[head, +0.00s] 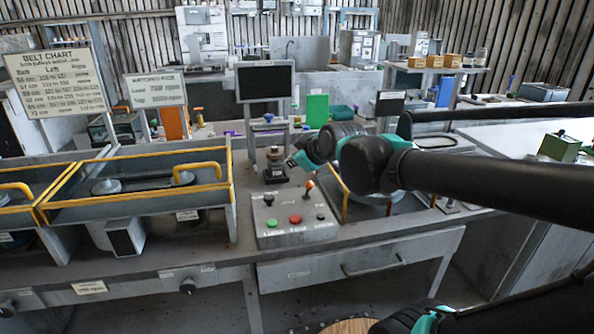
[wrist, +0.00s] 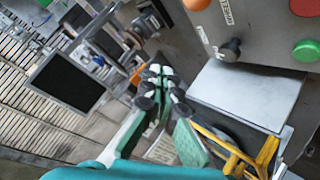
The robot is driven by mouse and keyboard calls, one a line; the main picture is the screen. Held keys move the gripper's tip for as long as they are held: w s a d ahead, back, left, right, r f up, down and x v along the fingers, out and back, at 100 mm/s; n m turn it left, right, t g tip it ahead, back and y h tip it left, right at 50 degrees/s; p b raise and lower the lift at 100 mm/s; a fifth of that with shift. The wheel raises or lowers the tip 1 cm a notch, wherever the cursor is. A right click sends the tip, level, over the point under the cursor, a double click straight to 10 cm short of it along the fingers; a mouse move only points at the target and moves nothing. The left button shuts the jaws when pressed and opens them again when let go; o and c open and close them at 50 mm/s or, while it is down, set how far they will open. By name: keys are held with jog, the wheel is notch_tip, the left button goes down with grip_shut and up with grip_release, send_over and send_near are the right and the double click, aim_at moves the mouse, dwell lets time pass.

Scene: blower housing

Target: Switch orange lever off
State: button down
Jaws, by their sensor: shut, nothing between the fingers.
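The orange lever (head: 309,185) stands at the back right of a grey control box (head: 268,236), its knob at the top of a short stem that leans slightly. In the wrist view an orange knob (wrist: 196,5), likely the same lever, is cut off by the top edge. My gripper (head: 291,163) is above and behind the box, a little left of the lever and apart from it. In the wrist view my gripper (wrist: 160,86) has its fingertips together with nothing between them.
The box also carries a black knob (head: 268,200), a red button (head: 295,219) and a green button (head: 272,223). A yellow-railed tray (head: 140,203) stands to the left. A small dark device (head: 274,172) is behind the box. A monitor (head: 265,83) stands further back.

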jog(key=f+v, duration=0.1)
jog(key=v, duration=0.9)
jog(key=shift+s+d+f, duration=0.2)
jog(key=shift+s, duration=0.15)
